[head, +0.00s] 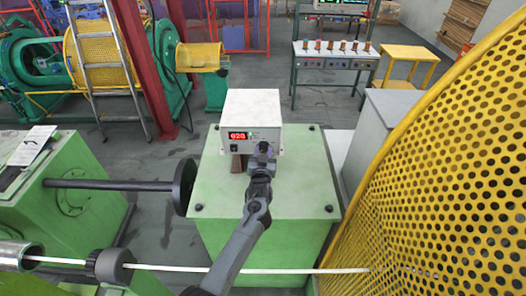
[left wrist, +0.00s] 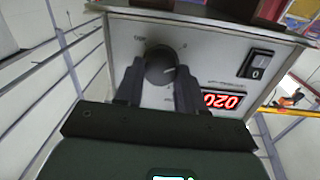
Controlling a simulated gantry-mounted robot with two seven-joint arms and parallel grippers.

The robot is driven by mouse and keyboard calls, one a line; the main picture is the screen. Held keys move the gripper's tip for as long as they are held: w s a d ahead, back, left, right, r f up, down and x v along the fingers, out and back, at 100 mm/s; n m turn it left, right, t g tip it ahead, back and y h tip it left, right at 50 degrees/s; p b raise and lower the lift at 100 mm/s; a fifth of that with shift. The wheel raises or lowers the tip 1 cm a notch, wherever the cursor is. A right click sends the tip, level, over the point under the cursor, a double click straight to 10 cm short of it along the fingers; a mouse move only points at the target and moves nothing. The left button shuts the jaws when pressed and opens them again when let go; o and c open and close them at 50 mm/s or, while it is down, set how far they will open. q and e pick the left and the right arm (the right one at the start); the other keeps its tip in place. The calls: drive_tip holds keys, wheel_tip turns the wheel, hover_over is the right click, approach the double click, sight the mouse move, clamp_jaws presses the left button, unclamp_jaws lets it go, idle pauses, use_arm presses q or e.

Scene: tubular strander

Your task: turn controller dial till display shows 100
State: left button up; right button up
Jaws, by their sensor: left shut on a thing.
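The controller (head: 252,112) is a white box with a grey front, standing on a green cabinet. Its red display (head: 238,136) appears to read 020; in the left wrist view the display (left wrist: 222,100) is upside down and also looks like 020. The round dark dial (left wrist: 160,66) sits between the two fingers of my left gripper (left wrist: 158,78), which is shut on it. In the head view my left gripper (head: 263,152) is at the right part of the controller's front and hides the dial. My right gripper is not in view.
The controller's power switch (left wrist: 257,65) is beside the display. The green cabinet top (head: 300,185) is mostly clear. A yellow perforated guard (head: 450,150) stands close on the right. A dark disc on a shaft (head: 184,187) is at the left, and a white rod (head: 190,268) crosses in front.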

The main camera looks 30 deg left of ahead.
use_arm(q)
drive_tip(key=m+p, duration=0.1)
drive_tip(key=m, duration=0.4)
drive_tip(key=shift+d+m, duration=0.1)
drive_tip(key=shift+m, duration=0.2)
drive_tip(key=shift+w+m+p, duration=0.1)
drive_tip(key=shift+m+p, duration=0.7)
drive_tip(key=shift+m, duration=1.4)
drive_tip(key=o, duration=1)
drive_tip(key=shift+o, duration=0.2)
drive_tip(key=shift+d, duration=0.1)
